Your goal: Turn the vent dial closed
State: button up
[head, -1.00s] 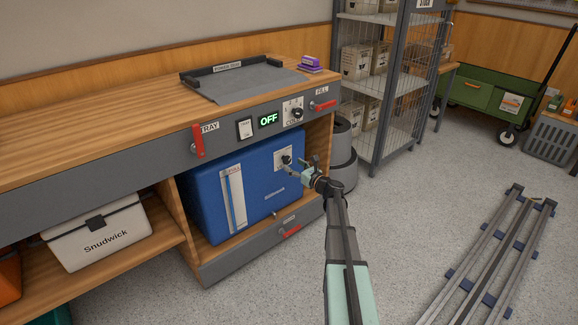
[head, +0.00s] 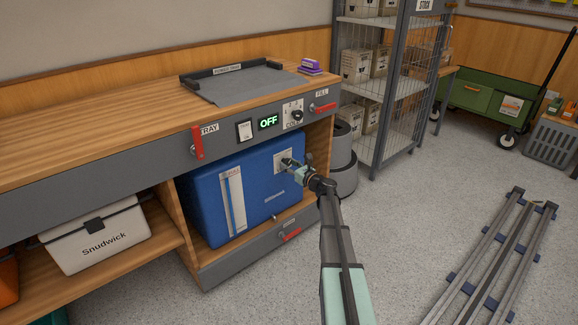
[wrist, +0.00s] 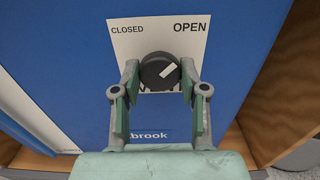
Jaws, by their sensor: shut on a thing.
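The vent dial (wrist: 158,70) is a round black knob with a pale pointer mark, on a white plate (wrist: 126,45) that reads CLOSED at left and OPEN at right. The pale mark points toward the upper right, to the OPEN side. The plate is on the front of a blue box (head: 225,190) under the counter. In the wrist view my gripper (wrist: 159,85) has a finger on each side of the dial and is shut on it.
Above the box is a grey panel with a red TRAY lever (head: 197,142), an OFF display (head: 268,121), a COLD knob (head: 297,115) and a red FILL lever (head: 323,107). A wooden side wall (wrist: 280,100) stands right of the box.

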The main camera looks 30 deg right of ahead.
jog(key=shift+n+b, duration=0.3)
jog(key=shift+n, duration=0.1)
jog(key=n+b, duration=0.2)
jog(key=n, duration=0.1)
jog(key=shift+f+n+b, duration=0.15)
jog(key=shift+n+b, duration=0.15)
jog(key=shift+n, duration=0.1)
jog(key=n+b, duration=0.4)
jog(key=n, duration=0.1)
jog(key=shift+w+d, duration=0.1)
jog(key=n+b, duration=0.4)
jog(key=shift+n, duration=0.4)
jog(key=shift+r+n+b, duration=0.25)
jog(key=shift+n+b, duration=0.8)
jog(key=shift+n, duration=0.65)
jog(key=o, duration=1.1)
